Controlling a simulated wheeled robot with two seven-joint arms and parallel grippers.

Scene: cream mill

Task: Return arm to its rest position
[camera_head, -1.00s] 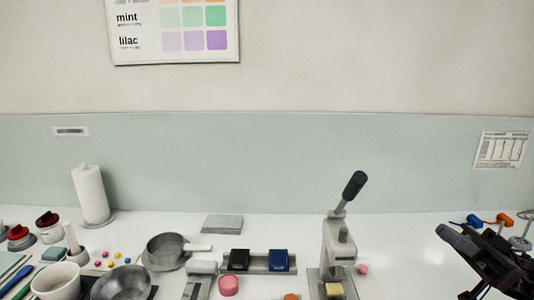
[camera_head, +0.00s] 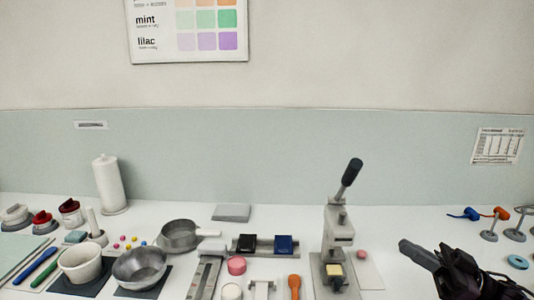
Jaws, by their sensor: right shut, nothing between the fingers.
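My right gripper (camera_head: 428,258) is at the lower right, dark, over the white counter to the right of the lever press. Its fingers look shut, with nothing seen between them. It appears apart from the press (camera_head: 338,240), which has a raised dark handle and a yellow block (camera_head: 334,270) at its base. My left gripper is not in view.
A pink piece (camera_head: 361,254) lies on a pale sheet right of the press. Bowls (camera_head: 139,268), a pan (camera_head: 179,235) and a paper-towel roll (camera_head: 110,184) stand left.

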